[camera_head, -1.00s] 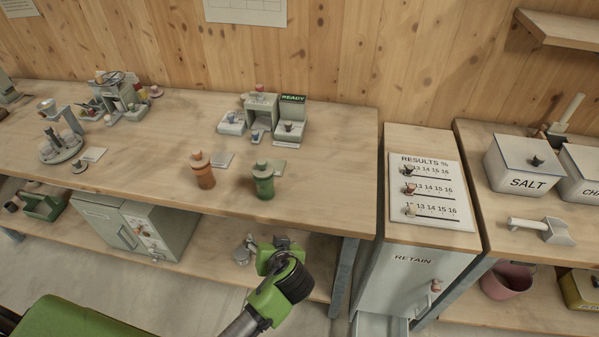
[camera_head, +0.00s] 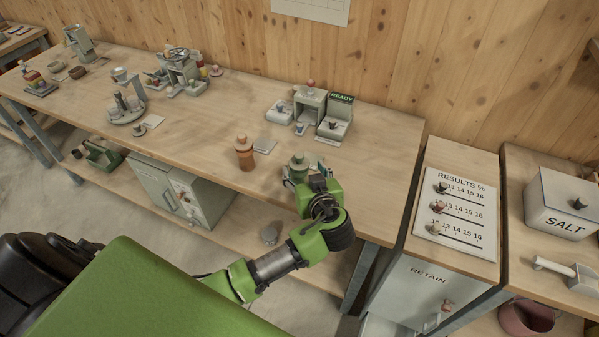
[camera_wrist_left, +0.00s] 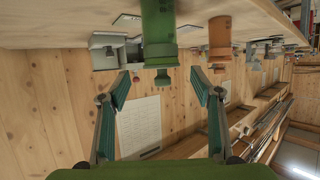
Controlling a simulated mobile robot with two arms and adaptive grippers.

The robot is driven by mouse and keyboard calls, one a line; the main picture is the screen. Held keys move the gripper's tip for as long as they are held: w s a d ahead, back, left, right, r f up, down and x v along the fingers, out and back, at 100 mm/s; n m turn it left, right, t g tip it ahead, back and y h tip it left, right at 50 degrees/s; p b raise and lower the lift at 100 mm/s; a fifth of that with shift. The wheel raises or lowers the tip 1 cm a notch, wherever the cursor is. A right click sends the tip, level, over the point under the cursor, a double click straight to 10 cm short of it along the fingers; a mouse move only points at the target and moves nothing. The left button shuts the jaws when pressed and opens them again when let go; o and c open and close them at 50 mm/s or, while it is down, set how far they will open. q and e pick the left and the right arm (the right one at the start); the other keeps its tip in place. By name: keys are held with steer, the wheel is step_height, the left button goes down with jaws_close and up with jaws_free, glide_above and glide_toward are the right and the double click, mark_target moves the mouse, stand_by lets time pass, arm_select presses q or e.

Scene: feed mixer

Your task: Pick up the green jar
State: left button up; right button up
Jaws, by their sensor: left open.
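The green jar (camera_head: 298,163) stands upright near the front edge of the workbench, partly hidden behind my left gripper. In the left wrist view, which is upside down, the green jar (camera_wrist_left: 158,28) shows ahead of the fingers, its lid toward the gap between them. My left gripper (camera_head: 303,174) is open and empty, right at the near side of the jar. Its two fingers (camera_wrist_left: 160,88) are spread wide in the wrist view. I cannot tell whether they touch the jar. My right gripper is not in view.
An orange-brown jar (camera_head: 244,153) stands to the left of the green jar. A grey device with a READY sign (camera_head: 341,97) stands behind it. A RESULTS board (camera_head: 456,215) lies on a cabinet to the right.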

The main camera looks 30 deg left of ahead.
mark_target(300, 163)
arm_select(q)
steer(key=shift+w+a+p, duration=0.4)
steer(key=shift+p, duration=0.05)
steer(key=p+x, duration=0.2)
steer(key=x, duration=0.2)
steer(key=shift+a+f, duration=0.15)
steer(key=c, duration=1.5)
jaws_close()
